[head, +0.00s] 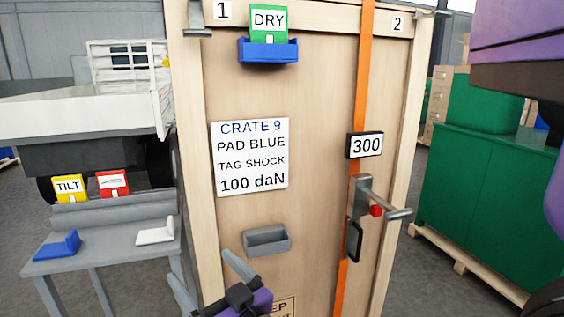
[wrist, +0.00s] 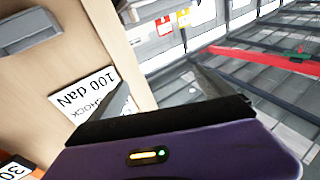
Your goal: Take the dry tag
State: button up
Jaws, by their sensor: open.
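The dry tag (head: 269,38) is a green card with a white "DRY" label. In the head view it stands upright in a blue holder (head: 268,52) high on the front of the wooden crate (head: 325,100). My gripper (head: 199,265) is low at the crate's front left, well below the tag. Its two grey fingers are spread apart with nothing between them, as the wrist view also shows (wrist: 160,74). The dry tag is not in the wrist view.
A grey bench (head: 100,235) at left bears a yellow TILT tag (head: 69,188) and a red tag (head: 113,183). An empty grey holder (head: 267,240) sits low on the crate. An orange strap (head: 362,80) with a metal ratchet (head: 362,195) runs down its right side.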

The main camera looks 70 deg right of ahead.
jog(key=w+d+r+m+h, duration=0.1)
jog(key=w+d+r+h, duration=0.15)
jog(key=d+r, duration=0.8)
jog(key=m+g+h+p, duration=0.2)
jog(key=m+h, duration=0.1)
jog(key=h, duration=0.5)
send_near(269, 20)
jog(key=shift+p+x, duration=1.5)
jog(key=shift+x, duration=3.2)
jog(key=c, duration=1.5)
notch_tip(269, 20, up, 6)
jog(key=p, duration=0.4)
jog(key=shift+p, duration=0.4)
